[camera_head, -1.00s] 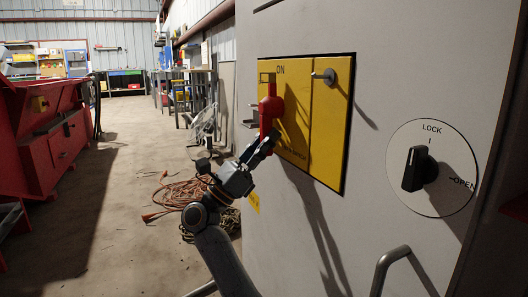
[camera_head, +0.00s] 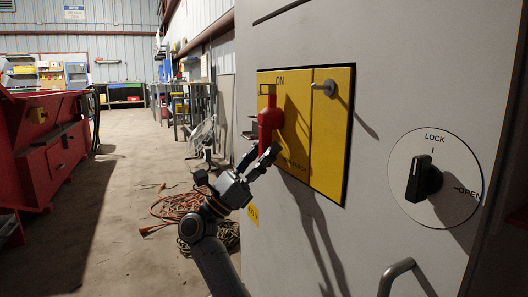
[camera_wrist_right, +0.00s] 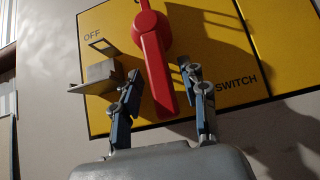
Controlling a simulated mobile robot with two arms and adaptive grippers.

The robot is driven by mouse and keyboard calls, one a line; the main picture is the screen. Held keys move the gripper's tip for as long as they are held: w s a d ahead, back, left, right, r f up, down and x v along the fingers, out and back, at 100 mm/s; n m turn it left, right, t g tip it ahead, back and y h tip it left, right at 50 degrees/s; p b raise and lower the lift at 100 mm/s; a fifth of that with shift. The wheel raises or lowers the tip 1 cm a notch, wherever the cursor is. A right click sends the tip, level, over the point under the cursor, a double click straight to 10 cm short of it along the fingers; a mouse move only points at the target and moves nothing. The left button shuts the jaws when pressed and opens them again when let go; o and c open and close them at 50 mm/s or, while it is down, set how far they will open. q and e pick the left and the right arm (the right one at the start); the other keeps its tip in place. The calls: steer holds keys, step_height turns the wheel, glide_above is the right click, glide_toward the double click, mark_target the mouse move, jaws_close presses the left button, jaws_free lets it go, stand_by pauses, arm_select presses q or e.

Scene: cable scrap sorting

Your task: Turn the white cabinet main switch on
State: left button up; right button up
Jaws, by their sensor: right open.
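The red main switch handle (camera_head: 271,118) is on the yellow switch panel (camera_head: 333,165) of the white cabinet (camera_head: 375,95). The ON label shows at the panel's top in the head view. In the right wrist view the panel (camera_wrist_right: 225,55) shows OFF at left and SWITCH at right. There the handle (camera_wrist_right: 157,72) points down, its lower end between the fingers of my right gripper (camera_wrist_right: 163,95). In the head view my right gripper (camera_head: 262,158) is open, just below the handle. I cannot tell if either finger touches it. My left gripper is not in view.
A grey metal bracket (camera_wrist_right: 102,77) sticks out left of the handle. A peg (camera_head: 325,87) and a black LOCK/OPEN knob (camera_head: 420,175) stand out to the right, above a door handle (camera_head: 395,275). Cables (camera_head: 180,207) lie on the floor. A red container (camera_head: 40,150) stands left.

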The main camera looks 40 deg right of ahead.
steer(key=v, duration=1.2)
